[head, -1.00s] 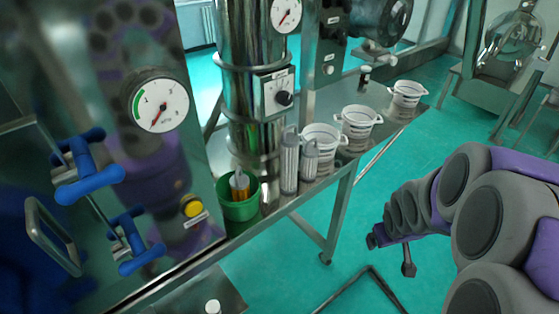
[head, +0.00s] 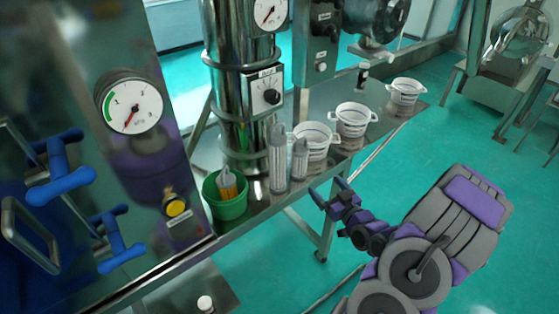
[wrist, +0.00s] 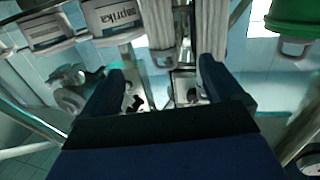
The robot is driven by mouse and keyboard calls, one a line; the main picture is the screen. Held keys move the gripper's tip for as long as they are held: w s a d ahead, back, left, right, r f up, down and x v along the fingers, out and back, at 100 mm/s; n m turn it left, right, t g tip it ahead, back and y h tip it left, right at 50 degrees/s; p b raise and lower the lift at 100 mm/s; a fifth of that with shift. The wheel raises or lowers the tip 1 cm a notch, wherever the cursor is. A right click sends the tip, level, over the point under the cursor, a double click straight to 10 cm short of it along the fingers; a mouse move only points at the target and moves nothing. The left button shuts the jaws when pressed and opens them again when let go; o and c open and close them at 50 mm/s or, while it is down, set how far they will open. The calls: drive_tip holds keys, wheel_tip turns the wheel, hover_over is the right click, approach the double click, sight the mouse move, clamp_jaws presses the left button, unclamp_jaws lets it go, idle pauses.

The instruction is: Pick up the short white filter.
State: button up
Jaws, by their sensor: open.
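The short white filter (head: 299,160) stands upright on the metal table, just right of a taller white filter (head: 278,158) in the head view. My gripper (head: 326,186) is open and empty, to the right of the short filter and lower in the picture, apart from it. The wrist view looks upside down. There the short filter (wrist: 159,22) shows beyond and between the two fingers (wrist: 162,72), and the tall filter (wrist: 211,25) lies beyond the other finger.
A steel column (head: 233,85) rises behind.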

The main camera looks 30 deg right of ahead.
sight(303, 161)
drive_tip(key=shift+t, duration=0.3)
drive_tip(key=w, duration=0.8)
drive_tip(key=w+d+b, duration=0.1)
drive_tip(key=w, duration=0.3)
drive_tip(key=shift+w+r, duration=0.1)
drive_tip(key=shift+r, duration=0.2)
drive_tip(key=shift+w+d+b, duration=0.2)
drive_tip(key=shift+w+b, duration=0.1)
drive_tip(key=shift+w, duration=1)
drive_tip(key=shift+w+d+b, duration=0.2)
drive_tip(key=shift+w+b, duration=0.05)
drive_tip(key=shift+w, duration=1)
drive_tip(key=shift+c, duration=0.3)
drive_tip(key=c, duration=1.1)
